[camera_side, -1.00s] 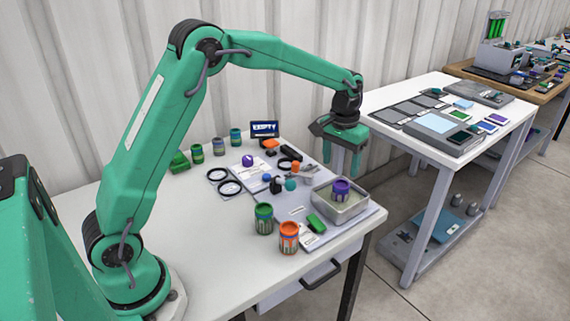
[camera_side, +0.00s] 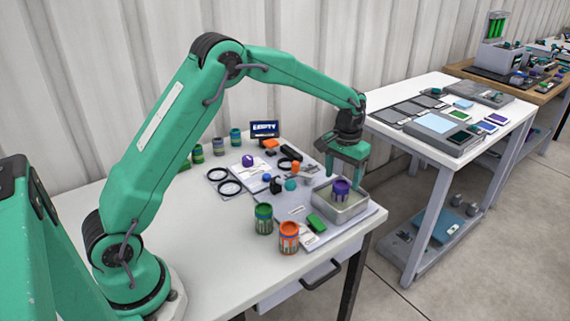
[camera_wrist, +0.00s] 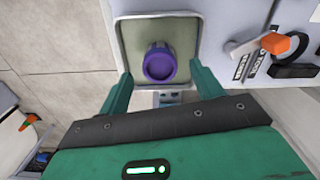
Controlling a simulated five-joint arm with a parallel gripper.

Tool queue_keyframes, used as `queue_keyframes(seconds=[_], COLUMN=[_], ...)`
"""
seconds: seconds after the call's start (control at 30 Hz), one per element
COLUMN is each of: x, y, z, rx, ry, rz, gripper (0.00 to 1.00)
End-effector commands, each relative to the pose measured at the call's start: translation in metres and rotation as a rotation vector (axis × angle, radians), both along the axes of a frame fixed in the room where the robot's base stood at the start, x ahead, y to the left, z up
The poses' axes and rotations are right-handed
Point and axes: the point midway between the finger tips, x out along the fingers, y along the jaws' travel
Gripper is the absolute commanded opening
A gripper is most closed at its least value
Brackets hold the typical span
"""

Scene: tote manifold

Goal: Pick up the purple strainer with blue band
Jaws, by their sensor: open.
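The purple strainer with blue band (camera_side: 341,189) stands upright in a shallow grey tote (camera_side: 350,209) at the table's right end. In the wrist view the strainer (camera_wrist: 159,62) shows from above as a purple round top, inside the tote (camera_wrist: 190,28). My gripper (camera_side: 345,176) is open just above and behind the strainer in the side view. In the wrist view my open fingers (camera_wrist: 159,82) lie either side of the strainer's near edge, with gaps on both sides. I cannot tell the exact height of the fingertips over the tote.
A green strainer (camera_side: 263,218) and an orange one (camera_side: 289,237) stand left of the tote. Black rings (camera_side: 229,187) and small parts lie further left. The tote walls surround the strainer.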

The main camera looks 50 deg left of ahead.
Motion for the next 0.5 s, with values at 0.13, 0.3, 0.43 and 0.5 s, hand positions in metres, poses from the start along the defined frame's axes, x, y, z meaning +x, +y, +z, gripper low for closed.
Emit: queue_keyframes(seconds=[0.13, 0.3, 0.43, 0.5], x=[0.000, 0.000, 0.000, 0.000], y=[0.000, 0.000, 0.000, 0.000], z=[-0.007, -0.026, -0.041, -0.046], rx=[0.000, 0.000, 0.000, 0.001], ry=[0.001, 0.003, 0.002, 0.002], rz=[0.000, 0.000, 0.000, 0.000], gripper=[0.66, 0.66, 0.66, 0.66])
